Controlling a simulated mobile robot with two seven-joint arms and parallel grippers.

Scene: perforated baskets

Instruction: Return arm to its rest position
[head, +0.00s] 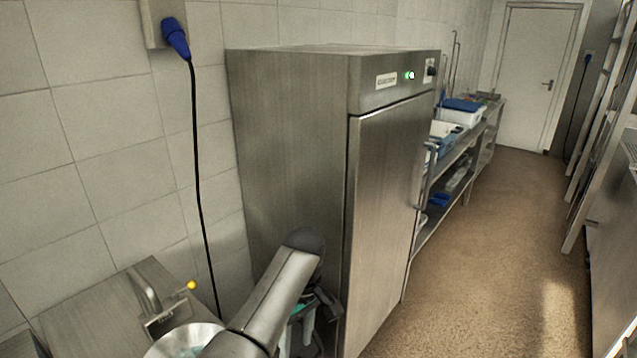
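One of my arms, which I take for the left one, rises from the bottom edge, left of centre, to a dark rounded joint in front of the steel cabinet (295,130). Behind that link, low against the cabinet, are dark and teal parts, mostly hidden. They may be the wrist and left gripper (318,305), but I cannot make out fingertips or anything held. My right gripper is not in this view.
A black cable (197,150) hangs from a blue plug (176,38). Shelving with blue and white containers (460,112) stands beyond the cabinet. Brown floor (500,235) is clear toward a white door (535,75).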

